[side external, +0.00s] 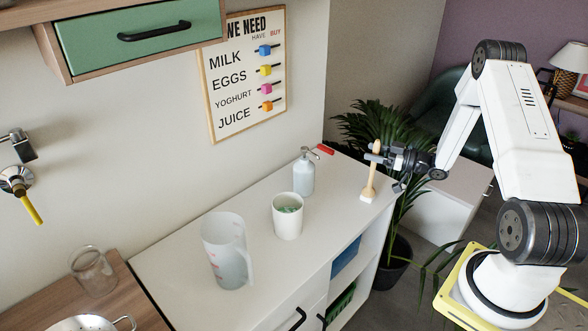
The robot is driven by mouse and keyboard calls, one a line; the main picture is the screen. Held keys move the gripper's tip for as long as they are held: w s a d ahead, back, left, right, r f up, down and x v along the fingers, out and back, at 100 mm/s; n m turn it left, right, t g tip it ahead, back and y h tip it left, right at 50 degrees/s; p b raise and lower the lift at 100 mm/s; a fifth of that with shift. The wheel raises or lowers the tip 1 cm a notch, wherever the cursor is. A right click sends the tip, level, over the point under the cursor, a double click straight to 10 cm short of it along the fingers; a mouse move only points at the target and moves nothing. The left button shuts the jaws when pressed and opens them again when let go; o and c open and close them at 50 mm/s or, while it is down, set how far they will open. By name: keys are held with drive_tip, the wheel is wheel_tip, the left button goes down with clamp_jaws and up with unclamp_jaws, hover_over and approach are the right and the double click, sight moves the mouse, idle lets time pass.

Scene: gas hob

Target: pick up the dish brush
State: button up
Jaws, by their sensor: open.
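The dish brush (370,182) has a light wooden handle and a white head. It stands upright, head down, near the right end of the white counter (320,238). My gripper (374,152) is open at the upper part of the handle, coming in level from the right. Its fingers overlap the handle in this view. I cannot tell whether they sit around it or only beside it, or whether they touch it.
A soap dispenser (303,175), a white cup (288,222) with something green inside and a measuring jug (226,255) stand left of the brush. A red object (325,149) lies behind. A potted plant (385,130) grows beyond the counter's right edge.

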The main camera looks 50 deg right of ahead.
drive_tip(key=shift+x, duration=0.75)
clamp_jaws()
idle(1.2)
